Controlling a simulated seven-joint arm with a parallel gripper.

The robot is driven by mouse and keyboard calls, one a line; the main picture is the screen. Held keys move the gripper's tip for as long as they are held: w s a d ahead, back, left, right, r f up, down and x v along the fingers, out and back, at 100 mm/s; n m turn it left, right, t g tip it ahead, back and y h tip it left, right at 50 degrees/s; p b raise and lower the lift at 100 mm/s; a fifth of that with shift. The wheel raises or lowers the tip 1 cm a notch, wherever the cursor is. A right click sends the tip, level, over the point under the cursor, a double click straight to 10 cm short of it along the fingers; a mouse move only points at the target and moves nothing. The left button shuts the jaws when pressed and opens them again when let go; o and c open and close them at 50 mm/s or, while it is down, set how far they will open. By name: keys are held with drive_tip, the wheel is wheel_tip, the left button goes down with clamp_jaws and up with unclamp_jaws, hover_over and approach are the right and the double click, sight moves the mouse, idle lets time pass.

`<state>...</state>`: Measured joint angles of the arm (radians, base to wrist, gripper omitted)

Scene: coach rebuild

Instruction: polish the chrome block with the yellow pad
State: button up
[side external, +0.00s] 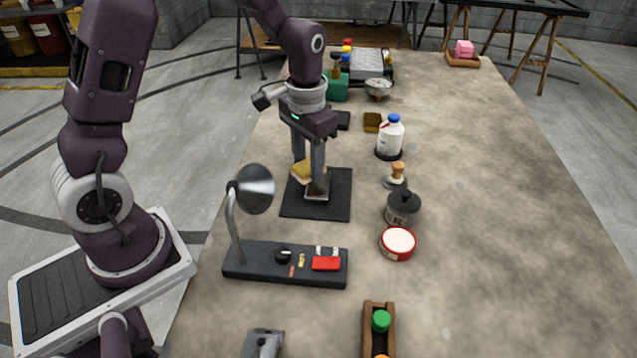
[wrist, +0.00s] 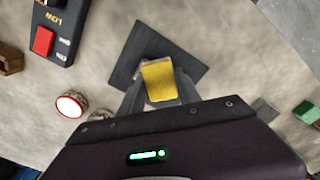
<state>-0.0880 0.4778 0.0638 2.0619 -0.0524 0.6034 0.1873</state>
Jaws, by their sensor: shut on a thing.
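My gripper (side external: 308,172) is over the black mat (side external: 335,208), fingers pointing down. It is shut on the yellow pad (side external: 300,171), which sits tilted between the fingers. In the wrist view the yellow pad (wrist: 159,81) lies between the fingertips, above the dark mat (wrist: 130,62). A small pale, shiny piece that looks like the chrome block (side external: 315,191) shows low at the fingertips on the mat. It is mostly hidden by the pad and finger, so I cannot tell whether the pad touches it.
A lamp (side external: 256,190) on a black control base (side external: 240,262) stands in front of the mat. To the right are a red-rimmed tin (side external: 397,243), a dark jar (side external: 403,210), a wooden-handled stamp (side external: 397,173) and a white bottle (side external: 390,138). The table's right side is clear.

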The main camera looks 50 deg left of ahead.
sight(316, 197)
drive_tip(key=w+a+r+n, duration=0.2)
drive_tip(key=w+r+n, duration=0.25)
drive_tip(key=n, duration=0.45)
drive_tip(key=shift+s+d+f, duration=0.1)
drive_tip(key=shift+f, duration=1.6)
drive_tip(key=shift+s+d+f, duration=0.1)
drive_tip(key=shift+f, duration=1.6)
drive_tip(key=shift+s+d+f, duration=0.1)
drive_tip(key=shift+d+f, duration=0.05)
drive_tip(key=shift+f, duration=0.15)
drive_tip(key=shift+c, duration=0.5)
drive_tip(key=shift+s+d+f, duration=0.1)
drive_tip(key=shift+s+d, duration=2.35)
drive_tip(key=shift+w+a, duration=2.65)
drive_tip(key=shift+r, duration=4.15)
